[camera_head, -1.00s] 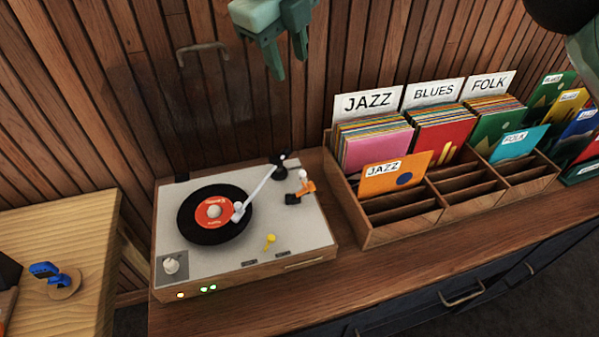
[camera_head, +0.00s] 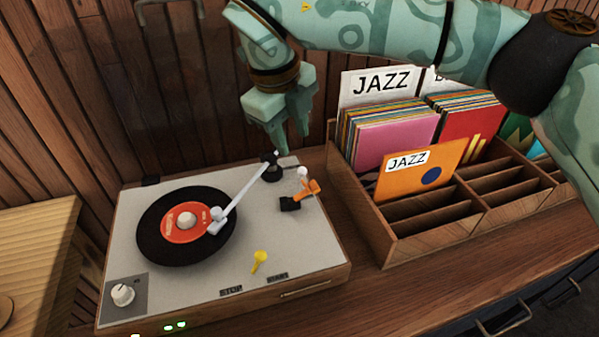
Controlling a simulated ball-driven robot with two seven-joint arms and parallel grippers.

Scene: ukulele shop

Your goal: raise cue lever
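The turntable (camera_head: 150,287) sits on the wooden counter with a black record (camera_head: 160,247) on it. The silver tonearm (camera_head: 243,196) reaches from its pivot at the back right to the record, its head over the orange label's right edge. Right of the pivot is a small orange lever (camera_head: 313,189) on a black base, with a white knob (camera_head: 302,172) beside it. A yellow lever (camera_head: 259,262) stands near the STOP and START marks. My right gripper (camera_head: 292,155) points down above the turntable's back right corner, fingers apart and empty, behind and above the orange lever. My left gripper is out of view.
A wooden record crate (camera_head: 440,238) with JAZZ sleeves stands close to the turntable's right side; an orange sleeve (camera_head: 418,172) leans in front. A slatted wall (camera_head: 90,90) is close behind. A light wooden table (camera_head: 35,265) is at left.

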